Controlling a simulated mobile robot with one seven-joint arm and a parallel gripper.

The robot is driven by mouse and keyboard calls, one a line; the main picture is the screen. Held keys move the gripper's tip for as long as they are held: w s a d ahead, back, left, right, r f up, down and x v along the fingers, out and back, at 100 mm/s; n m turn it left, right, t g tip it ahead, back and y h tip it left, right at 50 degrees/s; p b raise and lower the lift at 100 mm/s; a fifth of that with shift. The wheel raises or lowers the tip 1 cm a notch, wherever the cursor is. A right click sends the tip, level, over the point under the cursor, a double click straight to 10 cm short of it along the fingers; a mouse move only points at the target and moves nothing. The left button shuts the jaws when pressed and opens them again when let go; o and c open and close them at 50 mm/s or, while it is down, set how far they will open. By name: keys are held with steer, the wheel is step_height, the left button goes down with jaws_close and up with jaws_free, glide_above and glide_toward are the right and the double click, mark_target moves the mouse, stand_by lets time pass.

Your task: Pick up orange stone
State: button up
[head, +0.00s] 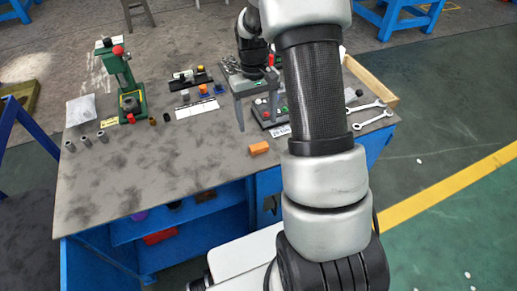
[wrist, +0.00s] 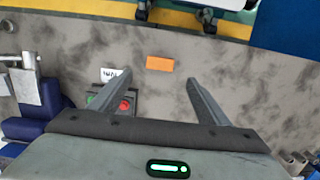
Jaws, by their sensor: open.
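The orange stone (head: 258,148) is a small orange block lying on the grey worktable (head: 110,190), near its front edge. In the wrist view the orange stone (wrist: 159,64) lies flat, beyond my fingertips and between their lines. My gripper (wrist: 158,76) is open, with its two fingers spread wide and nothing between them. It is above the table, apart from the stone. In the head view my gripper (head: 240,97) is partly hidden behind my arm, and its fingers point down over the table.
A control box with red and green buttons (wrist: 112,103) lies close by my left finger. A green press (head: 125,85), small metal cylinders (head: 85,141) and wrenches (head: 372,117) are also on the table. The table around the stone is clear.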

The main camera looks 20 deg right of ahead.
mark_target(259, 146)
steer(key=f, duration=0.3)
steer(key=f+b, duration=0.1)
steer(key=f, duration=0.2)
steer(key=s+f, duration=0.1)
steer(key=f, duration=0.3)
steer(key=shift+s+b, duration=0.1)
steer(key=shift+b, duration=0.25)
steer(key=c, duration=1.2)
steer(key=shift+o, duration=0.2)
step_height(259, 146, up, 10)
steer(key=p, duration=0.2)
